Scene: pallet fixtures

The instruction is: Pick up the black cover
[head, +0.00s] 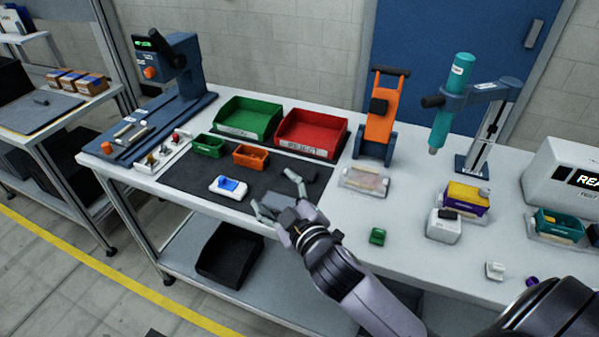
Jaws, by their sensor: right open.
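A small black block (303,171), which may be the black cover, lies on the dark mat (190,172) behind my right gripper. My right gripper (274,193) is open over the front right of the mat, with one finger in front of that block. A dark grey shape (283,201) shows between the fingers; I cannot tell whether it is a separate part or whether it is touched. My left gripper is not in view.
A white part with a blue top (229,187) sits on the mat. Green (250,117) and red (311,132) bins stand behind it, with small green (209,145) and orange (251,156) trays. An orange fixture (381,112) and teal tool (453,100) rise further right.

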